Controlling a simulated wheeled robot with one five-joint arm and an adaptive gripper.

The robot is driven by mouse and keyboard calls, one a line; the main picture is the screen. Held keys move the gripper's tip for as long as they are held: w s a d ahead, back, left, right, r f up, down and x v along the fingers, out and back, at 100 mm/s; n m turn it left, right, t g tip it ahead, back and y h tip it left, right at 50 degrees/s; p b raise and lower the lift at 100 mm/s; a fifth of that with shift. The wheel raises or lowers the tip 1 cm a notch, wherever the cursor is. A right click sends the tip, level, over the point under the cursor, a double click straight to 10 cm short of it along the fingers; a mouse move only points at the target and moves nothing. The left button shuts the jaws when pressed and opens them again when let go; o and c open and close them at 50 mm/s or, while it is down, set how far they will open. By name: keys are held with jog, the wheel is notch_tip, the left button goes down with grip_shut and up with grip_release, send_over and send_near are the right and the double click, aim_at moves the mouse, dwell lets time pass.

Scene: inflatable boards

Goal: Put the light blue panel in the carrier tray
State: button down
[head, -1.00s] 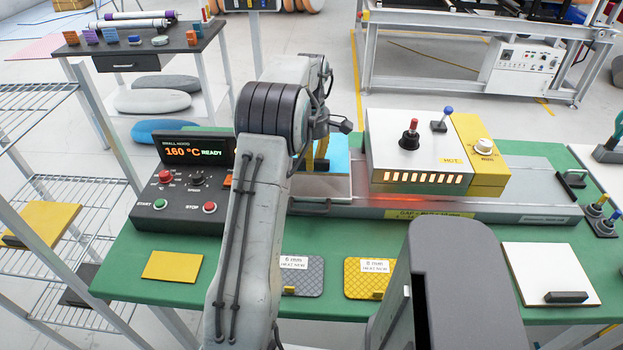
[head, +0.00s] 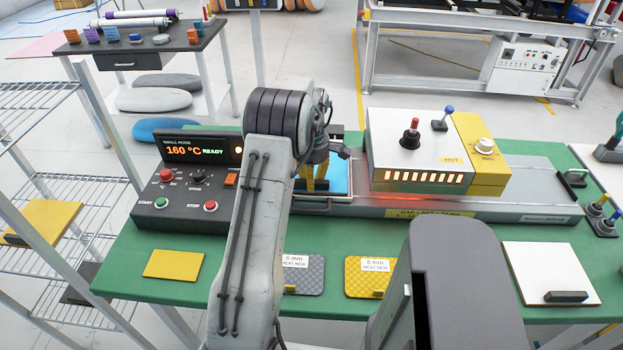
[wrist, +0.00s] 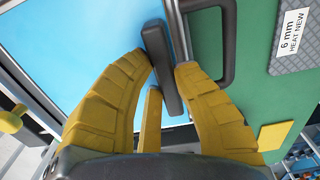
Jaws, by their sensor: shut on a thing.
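The light blue panel (head: 341,180) is at the carrier tray, behind my gripper in the head view. It fills much of the left of the wrist view (wrist: 85,45). My gripper (head: 316,184) points down, its yellow fingers shut on the panel's dark grip bar (wrist: 161,66), also seen in the wrist view (wrist: 163,85). The carrier tray's silver rim (wrist: 181,28) runs close beside the panel edge, with its dark handle (wrist: 226,45) outside. I cannot tell whether the panel rests in the tray or is just above it. My arm hides the panel's left part in the head view.
The heater unit (head: 415,150) with glowing slots stands right of the tray. A control box (head: 185,190) reading 160 °C READY is at left. A grey plate (head: 305,277), a yellow plate (head: 368,277) and a white panel (head: 550,275) lie on the green table.

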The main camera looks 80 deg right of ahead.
jog(key=c, duration=1.1)
grip_release()
jog(key=shift+r, duration=0.15)
notch_tip(320, 180, up, 12)
jog(key=shift+a+f, duration=0.1)
